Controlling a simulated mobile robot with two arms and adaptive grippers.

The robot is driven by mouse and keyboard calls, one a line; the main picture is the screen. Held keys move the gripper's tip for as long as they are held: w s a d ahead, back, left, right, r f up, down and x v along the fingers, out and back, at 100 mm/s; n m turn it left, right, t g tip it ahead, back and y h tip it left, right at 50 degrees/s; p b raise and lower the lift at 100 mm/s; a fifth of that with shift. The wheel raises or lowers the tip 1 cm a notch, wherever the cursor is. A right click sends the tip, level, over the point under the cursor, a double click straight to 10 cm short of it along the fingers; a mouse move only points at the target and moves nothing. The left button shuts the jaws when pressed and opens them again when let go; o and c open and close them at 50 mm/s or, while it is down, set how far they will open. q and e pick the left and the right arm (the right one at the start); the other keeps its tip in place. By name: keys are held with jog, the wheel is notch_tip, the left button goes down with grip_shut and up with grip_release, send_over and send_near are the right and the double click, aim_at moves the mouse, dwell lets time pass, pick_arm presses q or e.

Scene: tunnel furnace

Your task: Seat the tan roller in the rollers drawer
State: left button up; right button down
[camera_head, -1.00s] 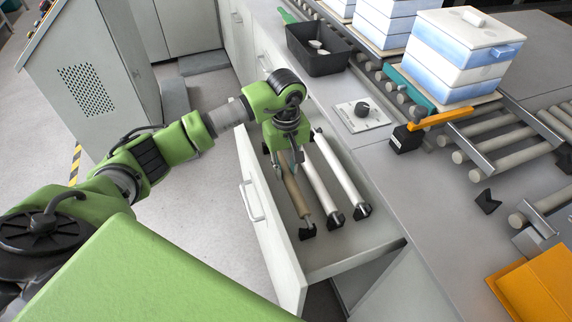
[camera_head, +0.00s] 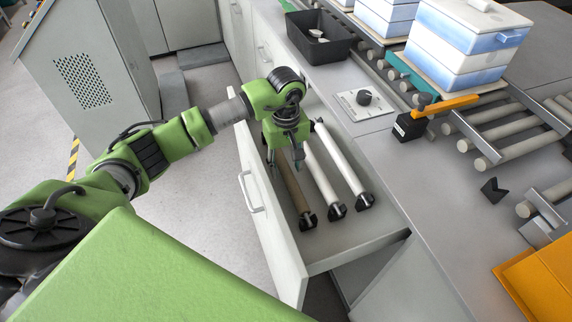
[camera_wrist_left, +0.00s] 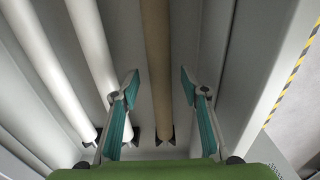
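The tan roller (camera_head: 293,192) lies in the open rollers drawer (camera_head: 318,250), nearest the drawer's front panel. Its near end is at a black support (camera_head: 308,220). Two white rollers (camera_head: 324,184) (camera_head: 345,168) lie parallel beside it. My left gripper (camera_head: 285,163) points down over the tan roller's far part, which it partly hides. In the left wrist view the gripper (camera_wrist_left: 162,112) is open, with teal-padded fingers apart. The tan roller (camera_wrist_left: 157,60) runs between them without visibly touching either; its end meets a dark notched support (camera_wrist_left: 165,136). My right gripper is out of view.
The drawer's front panel (camera_head: 272,225) with its handle (camera_head: 250,192) is left of the rollers. The grey counter (camera_head: 425,195) at right holds a knob panel (camera_head: 362,101), a black block with orange lever (camera_head: 408,127) and a black bin (camera_head: 318,42).

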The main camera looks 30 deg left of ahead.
pick_arm(q)
notch_tip(320, 180, up, 12)
dwell(0.6)
dwell(0.5)
